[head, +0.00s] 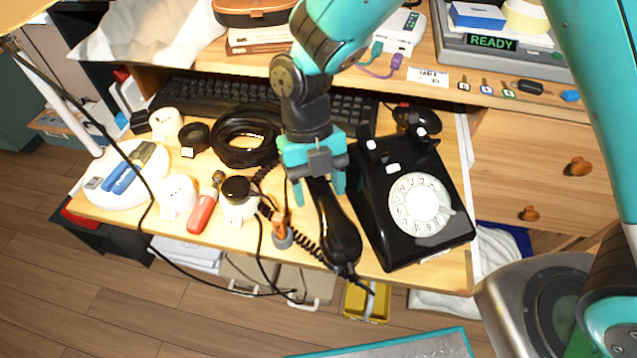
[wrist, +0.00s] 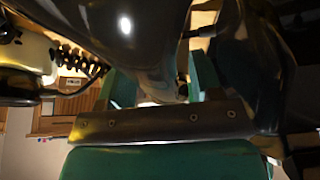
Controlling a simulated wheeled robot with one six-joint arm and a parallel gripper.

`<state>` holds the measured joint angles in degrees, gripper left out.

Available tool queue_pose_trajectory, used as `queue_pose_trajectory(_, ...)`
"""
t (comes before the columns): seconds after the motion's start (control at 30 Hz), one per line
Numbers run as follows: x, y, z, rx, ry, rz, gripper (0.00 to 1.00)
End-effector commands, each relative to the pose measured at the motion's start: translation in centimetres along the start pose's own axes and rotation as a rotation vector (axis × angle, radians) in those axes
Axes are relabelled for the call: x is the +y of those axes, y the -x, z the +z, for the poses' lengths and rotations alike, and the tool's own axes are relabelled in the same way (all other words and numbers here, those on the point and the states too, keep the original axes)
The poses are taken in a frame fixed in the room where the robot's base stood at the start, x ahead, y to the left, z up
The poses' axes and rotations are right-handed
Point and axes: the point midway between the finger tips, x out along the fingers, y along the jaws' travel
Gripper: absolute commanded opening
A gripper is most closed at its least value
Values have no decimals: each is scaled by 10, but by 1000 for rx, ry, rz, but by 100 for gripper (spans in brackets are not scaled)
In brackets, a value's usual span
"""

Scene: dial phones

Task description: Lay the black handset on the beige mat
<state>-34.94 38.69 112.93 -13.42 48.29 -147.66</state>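The black handset (head: 336,228) lies off the phone, along its left side, with its near end by the desk's front edge. My gripper (head: 318,191) is above it, pointing down, with its two teal fingers apart and straddling the handle. Contact between fingers and handle is not clear. In the wrist view the handset (wrist: 135,45) fills the upper middle, large and dark, between the green fingers. The black dial phone (head: 392,215) stands just right of my gripper, its cradle empty. I cannot make out the beige mat in either view.
A coiled cord (head: 303,243) runs left of the handset. A black cable coil (head: 246,137), white cups, a red-handled tool (head: 203,212) and a lamp base (head: 120,178) crowd the left of the desk. A keyboard (head: 215,98) lies behind. Little of the desk is free.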

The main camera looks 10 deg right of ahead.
Motion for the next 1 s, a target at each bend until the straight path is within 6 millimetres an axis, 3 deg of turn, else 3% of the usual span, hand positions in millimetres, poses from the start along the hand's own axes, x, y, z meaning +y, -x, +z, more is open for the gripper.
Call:
queue_pose_trajectory(0.23,0,14,0,-2,0,2,59)
queue_pose_trajectory(0.7,0,107,0,-2,0,2,59)
queue_pose_trajectory(1.0,0,122,0,-1,-5,1,59)
